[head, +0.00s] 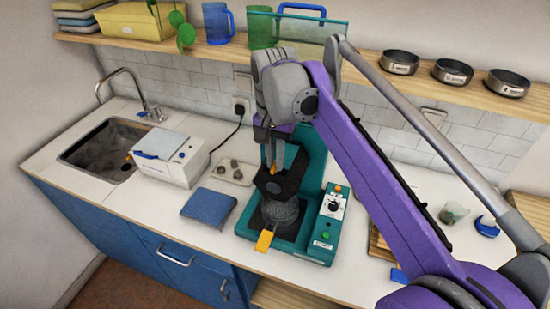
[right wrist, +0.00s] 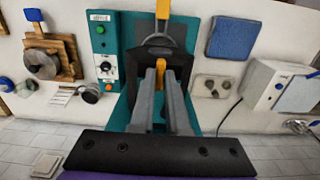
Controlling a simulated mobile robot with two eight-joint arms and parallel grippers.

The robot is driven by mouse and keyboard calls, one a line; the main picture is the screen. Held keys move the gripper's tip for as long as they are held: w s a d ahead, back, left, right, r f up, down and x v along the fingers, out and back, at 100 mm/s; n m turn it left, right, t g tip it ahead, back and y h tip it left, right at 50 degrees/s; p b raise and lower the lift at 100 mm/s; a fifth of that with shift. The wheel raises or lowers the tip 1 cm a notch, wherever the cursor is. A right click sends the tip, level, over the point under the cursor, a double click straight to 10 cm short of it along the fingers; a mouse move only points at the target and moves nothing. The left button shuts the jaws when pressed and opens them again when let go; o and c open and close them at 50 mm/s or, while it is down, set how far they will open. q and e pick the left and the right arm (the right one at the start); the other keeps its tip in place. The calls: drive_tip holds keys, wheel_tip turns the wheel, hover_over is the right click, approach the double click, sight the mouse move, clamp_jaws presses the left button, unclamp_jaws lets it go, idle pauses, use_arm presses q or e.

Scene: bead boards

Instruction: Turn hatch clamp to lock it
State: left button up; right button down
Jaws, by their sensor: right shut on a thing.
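A teal bead-board machine (head: 312,160) stands on the counter, with a black hatch block (head: 290,180) over a round grey part (head: 280,212). It also shows in the right wrist view (right wrist: 196,60). An orange piece, which looks like the hatch clamp (right wrist: 158,76), is between the fingers of my right gripper (right wrist: 160,70). In the head view my right gripper (head: 271,165) points down on top of the black block, and its fingers largely hide the clamp. A yellow-orange handle (head: 264,241) sticks out at the machine's front. My left gripper is not in view.
A control panel (head: 333,205) with a dial and green button is on the machine's right side. A blue pad (head: 208,206), a small tray (head: 232,171) and a white box (head: 170,155) stand to the left. A shelf (head: 420,75) with bowls hangs behind.

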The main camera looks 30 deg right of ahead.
idle(0.4)
drive_tip(key=c, duration=0.9)
unclamp_jaws()
drive_tip(key=shift+r, duration=0.1)
wheel_tip(320, 180, up, 11)
drive_tip(key=shift+p, duration=0.3)
drive_tip(key=shift+f, duration=0.2)
